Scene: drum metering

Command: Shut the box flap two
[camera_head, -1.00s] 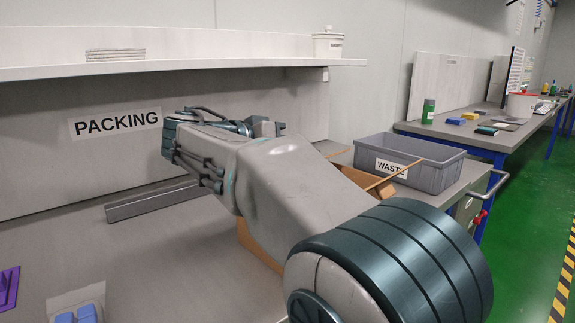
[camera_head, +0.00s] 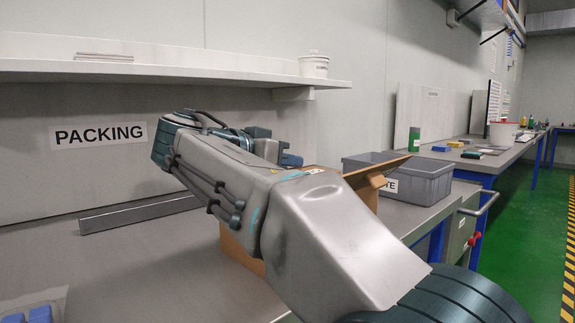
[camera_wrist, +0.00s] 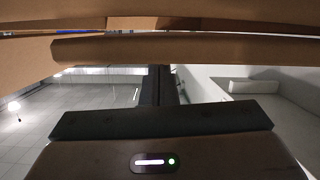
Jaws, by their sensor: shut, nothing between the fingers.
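The brown cardboard box (camera_head: 236,246) stands on the bench, mostly hidden behind my arm in the head view. One flap (camera_head: 378,166) sticks out to the right, raised at a slant toward the waste bin. Which flap is number two I cannot tell. In the wrist view a brown cardboard panel edge (camera_wrist: 200,50) crosses the picture, with more cardboard above it. My gripper (camera_wrist: 163,72) is shut and empty, its dark fingers reaching up to the panel's lower edge. Whether they touch it I cannot tell. In the head view the fingers are hidden.
A grey waste bin (camera_head: 425,182) stands just right of the box. A shelf (camera_head: 180,72) with a white tub (camera_head: 313,65) runs above the bench. A grey metal bar (camera_head: 140,214) lies along the wall. The bench left of the box is mostly clear.

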